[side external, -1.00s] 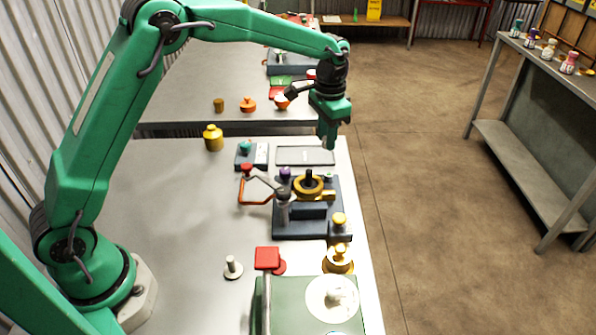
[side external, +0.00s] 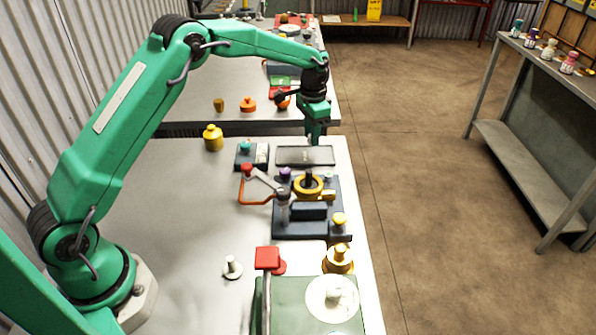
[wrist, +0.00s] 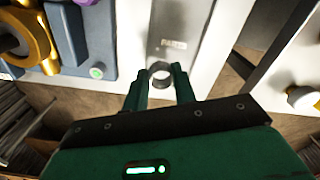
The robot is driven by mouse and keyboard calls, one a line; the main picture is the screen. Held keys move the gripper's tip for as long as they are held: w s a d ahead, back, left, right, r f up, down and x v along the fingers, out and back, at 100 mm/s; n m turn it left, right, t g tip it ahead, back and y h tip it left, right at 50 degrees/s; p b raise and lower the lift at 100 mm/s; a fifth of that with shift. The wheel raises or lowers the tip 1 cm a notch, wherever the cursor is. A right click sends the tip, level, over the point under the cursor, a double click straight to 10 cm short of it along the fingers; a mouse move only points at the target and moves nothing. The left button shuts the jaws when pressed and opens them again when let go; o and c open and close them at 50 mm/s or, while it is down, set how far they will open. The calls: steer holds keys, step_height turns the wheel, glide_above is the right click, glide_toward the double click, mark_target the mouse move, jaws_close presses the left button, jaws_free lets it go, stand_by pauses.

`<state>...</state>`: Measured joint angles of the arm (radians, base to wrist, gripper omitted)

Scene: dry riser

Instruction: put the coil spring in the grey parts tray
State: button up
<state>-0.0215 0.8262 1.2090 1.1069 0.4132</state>
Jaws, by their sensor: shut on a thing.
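My gripper (side external: 315,142) points down at the far edge of the grey parts tray (side external: 305,157). In the wrist view my gripper's two fingers (wrist: 160,85) close on a small dark ring-shaped thing, which looks like the coil spring (wrist: 160,70) seen end-on. The tray (wrist: 185,25) fills the upper middle of the wrist view, and the spring overlaps its near end there. The tray looks flat, shallow and empty. In the side view I cannot make out the spring, and its height above the tray is unclear.
A blue-grey fixture (side external: 308,228) with a gold ring stands in front of the tray. A small block with a teal knob (side external: 245,147) is left of it, with a yellow weight (side external: 212,138) farther left. Behind the tray is a gap before the second table (side external: 180,95).

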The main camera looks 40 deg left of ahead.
steer(key=shift+w+a+f, duration=0.25)
steer(key=shift+a+f, duration=0.1)
steer(key=shift+a, duration=0.1)
steer(key=shift+w+a+f, duration=0.25)
steer(key=shift+a+f, duration=0.05)
steer(key=shift+a, duration=0.15)
steer(key=shift+f, duration=2)
steer(key=shift+f, duration=0.15)
steer(key=o, duration=0.9)
steer(key=shift+r, duration=6.2)
steer(key=shift+s+r, duration=0.1)
